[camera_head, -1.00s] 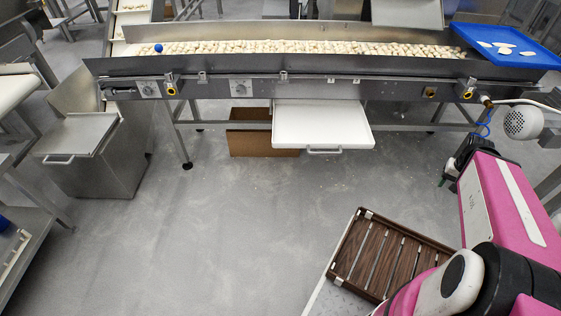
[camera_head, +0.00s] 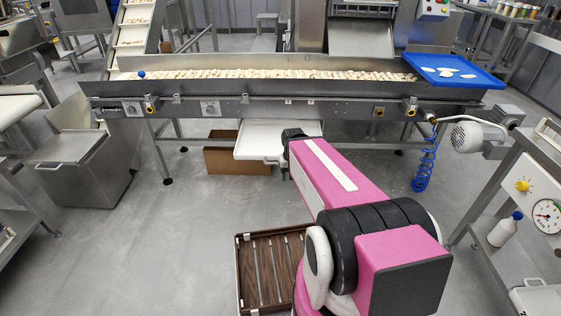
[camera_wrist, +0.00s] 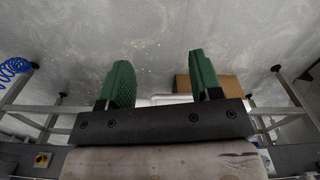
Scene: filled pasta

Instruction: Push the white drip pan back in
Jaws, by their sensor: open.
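The white drip pan (camera_head: 262,142) juts out from under the conveyor in the head view, its front right part hidden behind my arm. My gripper is at the pan's front right in the head view, mostly hidden by my arm. In the wrist view, my gripper (camera_wrist: 163,82) has its two green fingers spread wide with nothing between them. A white strip of the pan (camera_wrist: 165,100) shows behind and between the fingers. I cannot tell whether the fingers touch it.
A brown box (camera_head: 225,158) stands on the floor under the pan and also shows in the wrist view (camera_wrist: 226,88). The steel conveyor (camera_head: 215,90) carries pasta. A blue tray (camera_head: 425,62) sits at its right end. A blue coiled hose (camera_head: 424,170) hangs at right.

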